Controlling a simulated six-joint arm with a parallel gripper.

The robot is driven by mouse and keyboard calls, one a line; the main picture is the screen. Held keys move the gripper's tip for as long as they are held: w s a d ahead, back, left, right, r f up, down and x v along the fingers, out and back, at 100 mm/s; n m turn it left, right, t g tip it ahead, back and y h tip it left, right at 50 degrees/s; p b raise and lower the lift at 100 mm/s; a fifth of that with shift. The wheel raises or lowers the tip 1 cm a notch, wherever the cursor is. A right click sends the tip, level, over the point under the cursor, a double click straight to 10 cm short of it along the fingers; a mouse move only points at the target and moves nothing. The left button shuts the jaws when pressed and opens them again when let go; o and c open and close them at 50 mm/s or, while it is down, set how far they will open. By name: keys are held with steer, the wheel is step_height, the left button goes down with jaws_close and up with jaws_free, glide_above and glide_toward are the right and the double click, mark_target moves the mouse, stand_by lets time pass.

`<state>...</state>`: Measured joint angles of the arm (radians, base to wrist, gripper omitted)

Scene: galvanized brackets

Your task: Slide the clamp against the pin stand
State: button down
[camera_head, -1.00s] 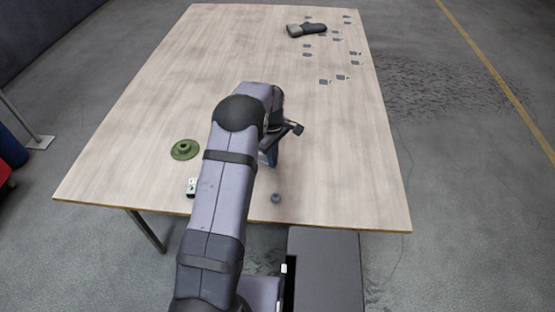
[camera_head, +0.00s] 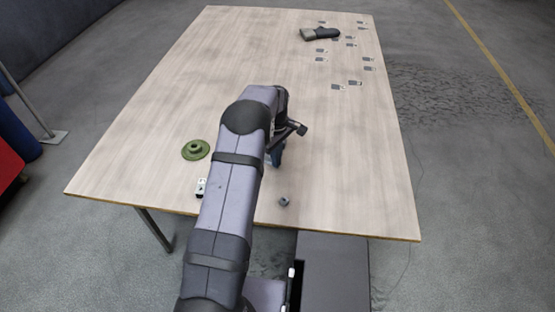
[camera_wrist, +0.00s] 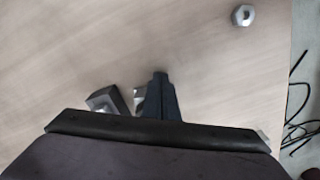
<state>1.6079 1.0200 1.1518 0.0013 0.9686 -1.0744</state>
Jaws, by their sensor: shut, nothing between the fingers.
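My gripper shows as dark blue fingers (camera_wrist: 160,98) in the wrist view, closed together and empty. In the head view its blue tip (camera_head: 276,154) is low over the near half of the table, partly behind my arm. A dark grey block with a lighter face (camera_wrist: 105,101) lies just left of the fingers in the wrist view; it may be the clamp. A small pale metal piece (camera_wrist: 139,96) shows between them, partly hidden; I cannot tell whether it touches. A green round flange with a raised hub (camera_head: 196,149) sits left of my arm. I cannot tell which thing is the pin stand.
A grey hex nut (camera_head: 284,202) lies near the table's front edge; it also shows in the wrist view (camera_wrist: 243,15). A small metal block (camera_head: 201,187) sits beside my arm. Several brackets (camera_head: 354,84) and a grey-black object (camera_head: 320,34) lie far right. The table's left-middle is clear.

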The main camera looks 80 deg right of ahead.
steer(key=shift+s+a, duration=0.25)
steer(key=shift+s, duration=0.15)
steer(key=s, duration=0.1)
steer(key=s+a, duration=0.1)
steer(key=p, duration=0.1)
steer(key=shift+s+a+r, duration=0.3)
steer(key=shift+s, duration=0.1)
step_height(320, 180, up, 10)
steer(key=f+b, duration=0.1)
steer(key=w+d+r+n+p, duration=0.1)
steer(key=w+d+n, duration=0.4)
steer(key=w, duration=0.5)
steer(key=shift+w+d+f+p, duration=0.1)
steer(key=shift+f+p, duration=0.3)
steer(key=shift+f, duration=2.05)
steer(key=shift+d+f+p, duration=0.1)
steer(key=shift+f+p, duration=0.3)
steer(key=shift+f, duration=2.05)
steer(key=shift+s+a, duration=0.1)
steer(key=shift+s, duration=0.85)
